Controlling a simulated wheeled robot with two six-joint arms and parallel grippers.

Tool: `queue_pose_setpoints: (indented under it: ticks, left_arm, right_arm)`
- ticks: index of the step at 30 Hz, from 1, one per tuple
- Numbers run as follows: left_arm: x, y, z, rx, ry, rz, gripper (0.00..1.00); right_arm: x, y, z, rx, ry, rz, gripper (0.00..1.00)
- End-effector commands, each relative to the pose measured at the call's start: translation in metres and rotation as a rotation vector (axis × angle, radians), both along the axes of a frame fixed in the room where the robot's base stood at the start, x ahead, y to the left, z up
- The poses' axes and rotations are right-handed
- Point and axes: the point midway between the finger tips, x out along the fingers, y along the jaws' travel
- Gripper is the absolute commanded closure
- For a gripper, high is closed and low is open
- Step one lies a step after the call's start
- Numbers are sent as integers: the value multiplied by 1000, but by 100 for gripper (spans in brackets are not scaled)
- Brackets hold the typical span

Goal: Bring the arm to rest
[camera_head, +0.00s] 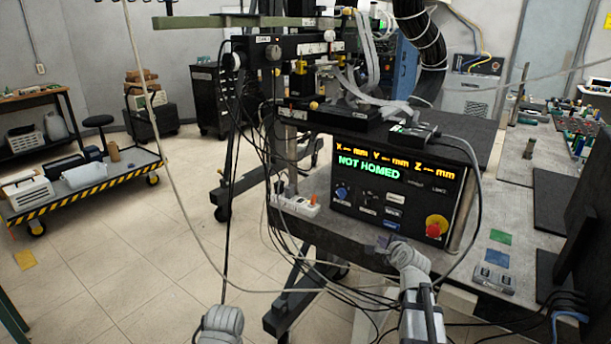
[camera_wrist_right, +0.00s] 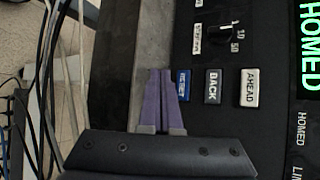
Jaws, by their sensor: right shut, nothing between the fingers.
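My right gripper (camera_head: 383,242) is shut and empty, just in front of the lower edge of the control panel (camera_head: 375,212). In the right wrist view, its purple fingers (camera_wrist_right: 160,74) are together beside the blue RESET button (camera_wrist_right: 183,86). I cannot tell whether they touch the panel. The BACK button (camera_wrist_right: 213,86) and the AHEAD button (camera_wrist_right: 249,87) are further to the right. The panel display (camera_head: 368,168) reads NOT HOMED in green. A grey part of my left arm (camera_head: 220,325) shows at the bottom of the head view; its fingers are not visible.
A red emergency knob (camera_head: 436,226) sits on the panel's right side. Loose cables (camera_head: 300,265) hang left of the panel and near my right arm. A bench (camera_head: 475,255) with small parts extends right. Open floor (camera_head: 115,265) lies left.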

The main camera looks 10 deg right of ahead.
Motion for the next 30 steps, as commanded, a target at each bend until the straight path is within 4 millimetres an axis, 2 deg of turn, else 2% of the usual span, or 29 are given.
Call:
queue_pose_setpoints:
  ticks: [2, 5, 8, 11, 12, 15, 18, 21, 24, 30]
  left_arm:
    - [0, 0, 0, 0, 0, 0, 22]
    - [0, 0, 0, 0, 0, 0, 22]
    - [0, 0, 0, 0, 0, 0, 22]
    - [0, 0, 0, 0, 0, 0, 22]
    - [0, 0, 0, 0, 0, 0, 22]
    - [0, 0, 0, 0, 0, 0, 22]
    - [0, 0, 0, 0, 0, 0, 22]
    - [0, 0, 0, 0, 0, 0, 22]
    - [0, 0, 0, 0, 0, 0, 22]
    - [0, 0, 0, 0, 0, 0, 22]
  right_arm:
    - [0, 6, -2, -10, 11, 17, 100]
    - [1, 34, -11, -61, 62, 98, 100]
    - [-3, 86, -28, -169, 160, 261, 100]
    - [-17, 153, -51, -322, 285, 494, 100]
    - [-27, 180, -61, -391, 336, 598, 100]
    - [-60, 241, -85, -573, 459, 875, 100]
    - [-103, 291, -105, -759, 573, 1165, 100]
    - [-144, 323, -117, -913, 663, 1418, 100]
    - [-178, 342, -124, -1032, 730, 1624, 100]
    - [-236, 361, -127, -1211, 836, 1968, 100]
